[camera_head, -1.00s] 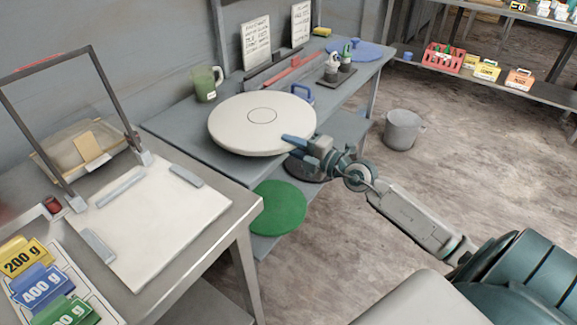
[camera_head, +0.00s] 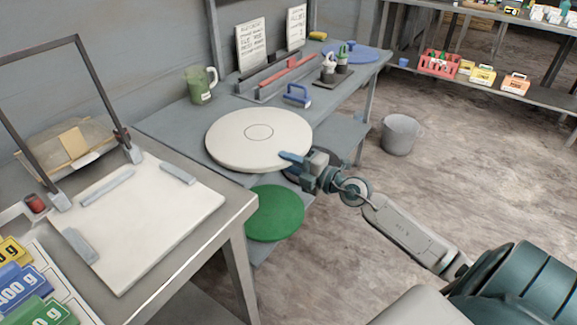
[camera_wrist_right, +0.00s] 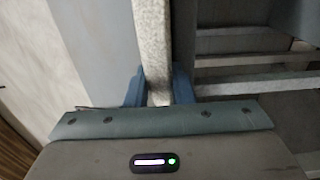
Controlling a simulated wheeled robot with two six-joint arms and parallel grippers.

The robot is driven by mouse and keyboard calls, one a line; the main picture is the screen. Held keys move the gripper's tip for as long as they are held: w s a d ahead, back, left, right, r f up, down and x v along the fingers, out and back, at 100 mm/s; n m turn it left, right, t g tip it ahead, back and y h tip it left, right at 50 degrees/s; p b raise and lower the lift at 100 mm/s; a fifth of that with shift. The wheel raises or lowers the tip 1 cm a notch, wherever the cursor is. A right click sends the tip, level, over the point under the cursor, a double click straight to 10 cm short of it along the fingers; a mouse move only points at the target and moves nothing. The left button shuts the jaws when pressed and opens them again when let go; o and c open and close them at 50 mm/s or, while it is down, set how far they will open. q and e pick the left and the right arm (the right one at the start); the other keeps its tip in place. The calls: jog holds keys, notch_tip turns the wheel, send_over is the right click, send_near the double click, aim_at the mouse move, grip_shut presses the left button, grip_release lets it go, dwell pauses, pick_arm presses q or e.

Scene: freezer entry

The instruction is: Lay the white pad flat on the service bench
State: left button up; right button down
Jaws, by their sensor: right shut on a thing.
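The white pad (camera_head: 230,150) is a thick round disc with a thin ring marked at its middle. It looks about level over the near part of the grey service bench (camera_head: 172,130); I cannot tell whether it touches the top. My right gripper (camera_head: 291,158) is shut on the pad's right edge. In the right wrist view, the pad (camera_wrist_right: 150,40) shows edge-on between the blue fingers of my right gripper (camera_wrist_right: 158,90). My left gripper is not in view.
A green mug (camera_head: 201,85), a blue-handled tool (camera_head: 297,96), a tray with a red bar (camera_head: 290,70) and a blue disc (camera_head: 358,53) stand farther back on the bench. A green disc (camera_head: 274,213) lies on the lower shelf. A grey bucket (camera_head: 400,135) stands on the floor.

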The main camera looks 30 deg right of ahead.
jog(key=shift+f, duration=0.15)
jog(key=c, duration=1.3)
grip_release()
jog(key=shift+o, duration=0.2)
